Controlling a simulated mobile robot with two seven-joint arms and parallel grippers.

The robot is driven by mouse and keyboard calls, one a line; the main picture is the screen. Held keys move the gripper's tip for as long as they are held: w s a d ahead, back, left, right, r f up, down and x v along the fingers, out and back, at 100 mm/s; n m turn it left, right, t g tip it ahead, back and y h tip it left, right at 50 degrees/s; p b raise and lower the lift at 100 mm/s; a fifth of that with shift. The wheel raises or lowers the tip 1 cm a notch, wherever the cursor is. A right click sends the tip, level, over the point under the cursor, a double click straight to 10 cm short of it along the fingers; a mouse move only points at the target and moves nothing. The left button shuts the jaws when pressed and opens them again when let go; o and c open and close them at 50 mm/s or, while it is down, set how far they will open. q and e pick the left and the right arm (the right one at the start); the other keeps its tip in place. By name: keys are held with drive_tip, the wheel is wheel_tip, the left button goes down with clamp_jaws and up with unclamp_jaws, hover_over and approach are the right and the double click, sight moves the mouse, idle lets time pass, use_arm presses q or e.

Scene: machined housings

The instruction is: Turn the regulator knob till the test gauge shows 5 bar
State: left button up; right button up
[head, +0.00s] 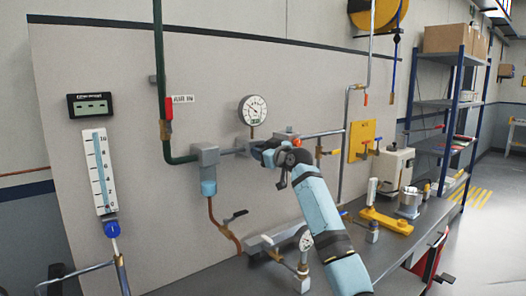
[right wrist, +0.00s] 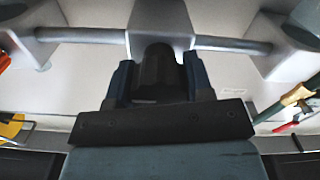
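The regulator knob (right wrist: 158,72) is dark and sits on the pale regulator body (right wrist: 160,18) in the right wrist view. My right gripper (right wrist: 160,82) has one finger on each side of the knob, and both look pressed against it. In the head view my right gripper (head: 276,157) covers the knob at the pipe on the wall panel. A round white gauge (head: 252,109) stands above the pipe, left of my gripper. A second round gauge (head: 306,241) sits low over the bench. Both needles are too small to read. My left gripper is out of view.
A green pipe (head: 160,90) drops to a filter with a blue bowl (head: 208,188). A red-handled valve (head: 166,131) is on it. A tall scale (head: 99,170) hangs at left. A yellow plate (head: 361,141) and a grey bench (head: 405,238) lie to the right.

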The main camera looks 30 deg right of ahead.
drive_tip(key=shift+r+m+p, duration=0.15)
drive_tip(key=shift+m+p, duration=1.05)
drive_tip(key=shift+p, duration=0.05)
drive_tip(key=shift+m+p, duration=0.75)
drive_tip(key=shift+m, duration=0.15)
drive_tip(key=shift+d+m+p, duration=0.1)
drive_tip(key=shift+m+p, duration=0.6)
drive_tip(key=shift+m, duration=0.2)
drive_tip(key=m+p, duration=0.3)
drive_tip(key=m, duration=0.1)
drive_tip(key=shift+d+f+m+p, duration=0.1)
drive_tip(key=shift+f+m+p, duration=0.1)
drive_tip(key=shift+m+p, duration=0.45)
drive_tip(key=shift+m, duration=0.25)
drive_tip(key=o, duration=0.8)
drive_tip(key=shift+o, duration=0.7)
